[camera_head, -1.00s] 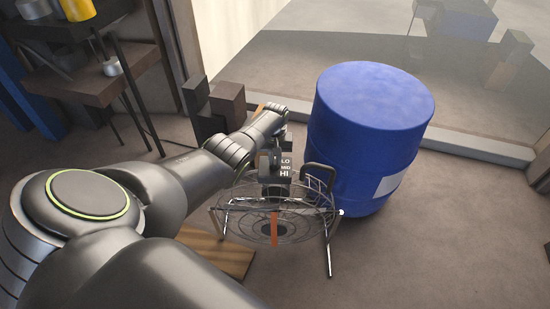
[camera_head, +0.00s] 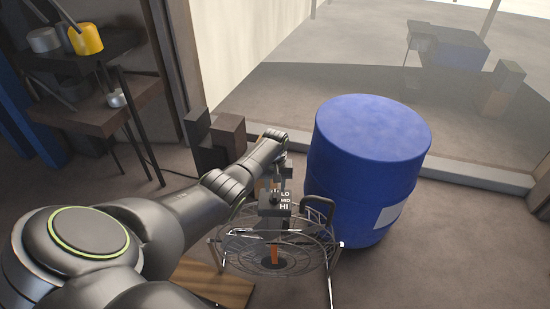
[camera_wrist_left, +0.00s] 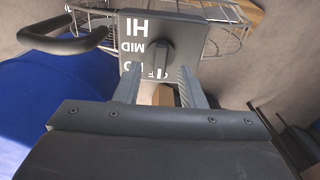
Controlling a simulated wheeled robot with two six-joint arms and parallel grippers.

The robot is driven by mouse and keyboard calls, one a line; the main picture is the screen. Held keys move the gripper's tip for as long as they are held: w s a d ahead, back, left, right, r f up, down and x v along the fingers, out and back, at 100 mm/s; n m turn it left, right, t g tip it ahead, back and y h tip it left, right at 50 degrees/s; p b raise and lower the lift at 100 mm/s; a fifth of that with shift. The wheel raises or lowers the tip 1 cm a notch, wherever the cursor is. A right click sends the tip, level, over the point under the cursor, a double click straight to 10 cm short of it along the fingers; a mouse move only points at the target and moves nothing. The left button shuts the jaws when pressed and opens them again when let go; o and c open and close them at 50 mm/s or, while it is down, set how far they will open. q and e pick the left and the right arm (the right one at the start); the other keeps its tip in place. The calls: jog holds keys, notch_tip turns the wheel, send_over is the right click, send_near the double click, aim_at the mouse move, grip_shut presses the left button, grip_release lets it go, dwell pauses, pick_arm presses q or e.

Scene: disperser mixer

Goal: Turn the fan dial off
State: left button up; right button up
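The fan (camera_head: 290,262) is a round wire cage on metal legs, with a black handle (camera_head: 319,206). Contact is not visible. My right gripper is not in view.
A big blue barrel (camera_head: 368,165) stands close to the right of the fan. Brown blocks (camera_head: 222,140) stand behind my left arm. A shelf (camera_head: 105,110) with pots is at the left. A wooden board (camera_head: 215,284) lies left of the fan. Floor at the right is clear.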

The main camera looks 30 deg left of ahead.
aim_at(275, 194)
pick_arm(q)
notch_tip(275, 194, up, 14)
jog(key=p, duration=0.1)
jog(key=shift+r, duration=0.2)
dwell(0.5)
